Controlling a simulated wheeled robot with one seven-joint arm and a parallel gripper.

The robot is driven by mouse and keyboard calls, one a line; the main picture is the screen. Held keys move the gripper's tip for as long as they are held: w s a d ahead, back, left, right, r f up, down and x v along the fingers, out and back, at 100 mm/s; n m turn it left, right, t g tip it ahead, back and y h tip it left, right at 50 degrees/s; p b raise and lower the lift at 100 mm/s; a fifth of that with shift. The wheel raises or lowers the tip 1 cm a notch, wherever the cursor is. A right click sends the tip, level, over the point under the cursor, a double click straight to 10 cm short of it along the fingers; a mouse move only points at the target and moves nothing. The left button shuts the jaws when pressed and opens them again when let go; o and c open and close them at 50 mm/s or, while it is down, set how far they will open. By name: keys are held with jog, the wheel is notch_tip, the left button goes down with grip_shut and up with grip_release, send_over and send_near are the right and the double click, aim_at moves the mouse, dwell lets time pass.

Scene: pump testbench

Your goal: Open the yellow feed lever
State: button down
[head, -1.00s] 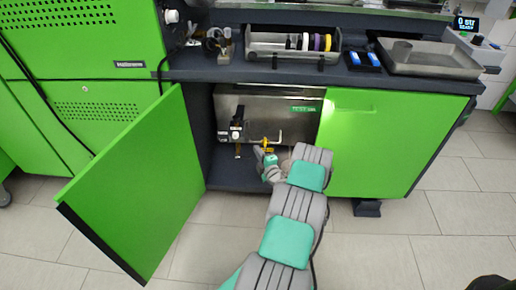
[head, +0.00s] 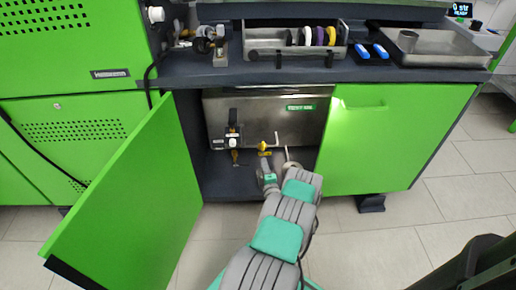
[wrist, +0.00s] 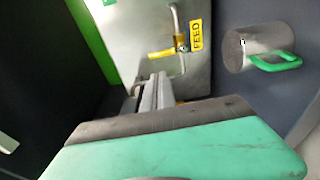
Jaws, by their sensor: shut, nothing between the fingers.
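The yellow feed lever (head: 263,146) is on a thin metal pipe at the front of the steel tank (head: 270,118) in the open cabinet. In the wrist view the lever (wrist: 164,53) lies crosswise to its pipe, beside a yellow FEED label (wrist: 196,35). My gripper (head: 265,164) is just below and in front of the lever in the head view. In the wrist view my gripper's fingers (wrist: 150,88) are together and empty, with their tips close to the lever. A gap appears between them and the lever, but contact is hard to judge.
The green left door (head: 130,190) stands open; the right door panel (head: 395,140) is beside the opening. A metal cylinder with a green handle (wrist: 258,48) is close to the lever. The worktop above holds trays.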

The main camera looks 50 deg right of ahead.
aim_at(263, 148)
jog(key=b+x, duration=0.4)
jog(key=x, duration=0.6)
